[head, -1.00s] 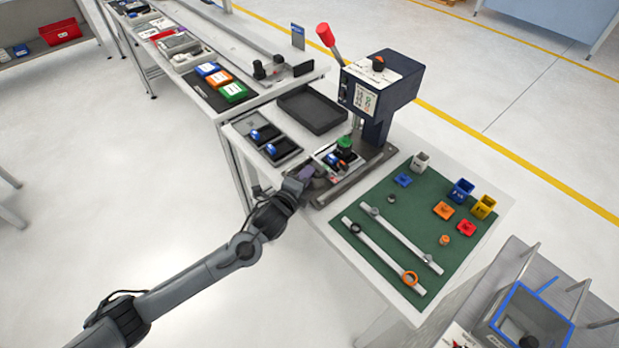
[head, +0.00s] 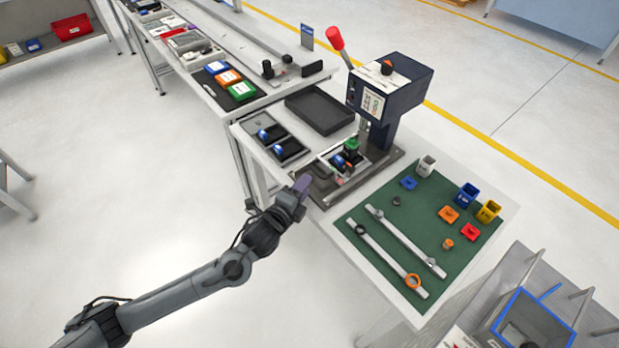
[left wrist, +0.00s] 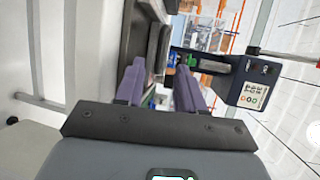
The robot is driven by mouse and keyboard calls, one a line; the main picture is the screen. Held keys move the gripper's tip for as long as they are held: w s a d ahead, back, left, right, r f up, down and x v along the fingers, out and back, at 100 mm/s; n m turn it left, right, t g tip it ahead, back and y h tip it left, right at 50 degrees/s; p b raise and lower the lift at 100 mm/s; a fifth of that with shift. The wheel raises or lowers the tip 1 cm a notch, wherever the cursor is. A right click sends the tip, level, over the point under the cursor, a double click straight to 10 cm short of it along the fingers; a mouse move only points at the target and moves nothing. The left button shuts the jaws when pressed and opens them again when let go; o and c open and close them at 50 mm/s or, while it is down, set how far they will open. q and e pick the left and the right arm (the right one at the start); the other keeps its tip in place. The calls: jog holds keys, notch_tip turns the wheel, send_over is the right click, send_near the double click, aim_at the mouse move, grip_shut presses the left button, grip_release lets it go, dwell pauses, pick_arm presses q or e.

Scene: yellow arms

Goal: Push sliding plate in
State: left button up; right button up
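The press (head: 390,88) is dark blue with a red-knobbed lever and stands on a dark base plate. The sliding plate (head: 325,167) lies low at the front of the press, with a fixture carrying blue and green parts (head: 350,150) on it. My left gripper (head: 301,186) is just off the front left edge of the base, apart from the plate and empty. In the left wrist view its two purple fingers (left wrist: 160,85) are spread, with the press (left wrist: 250,85) beyond them to the right. How far in the plate sits is hard to tell. My right gripper is not in view.
A green mat (head: 425,225) with rails, rings and small coloured boxes lies right of the press. A black tray (head: 320,110) and two small trays with blue parts (head: 275,138) lie behind and left. Open floor is left of the table.

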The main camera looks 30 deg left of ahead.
pick_arm(q)
jog(key=shift+p+v, duration=0.3)
jog(key=shift+v, duration=2.25)
jog(key=shift+c, duration=0.3)
jog(key=c, duration=0.5)
jog(key=shift+d+r+n+h, duration=0.15)
jog(key=shift+d+n+h, duration=0.35)
jog(key=shift+d+h, duration=0.5)
grip_shut()
jog(key=s+a+m+g+h+p, duration=0.1)
jog(key=a+m+g+h+p, duration=0.3)
jog(key=a, duration=0.5)
jog(key=shift+t+y, duration=0.4)
jog(key=shift+t, duration=0.1)
jog(key=x, duration=0.3)
jog(key=r+x, duration=0.1)
jog(key=x, duration=0.6)
jog(key=shift+w+d+r, duration=0.1)
jog(key=shift+w, duration=0.25)
jog(key=shift+w+d+r, duration=0.1)
jog(key=shift+w+d, duration=0.05)
jog(key=shift+w, duration=0.3)
jog(key=shift+w+d+r, duration=0.1)
jog(key=shift+w+d, duration=0.1)
jog(key=shift+w, duration=0.2)
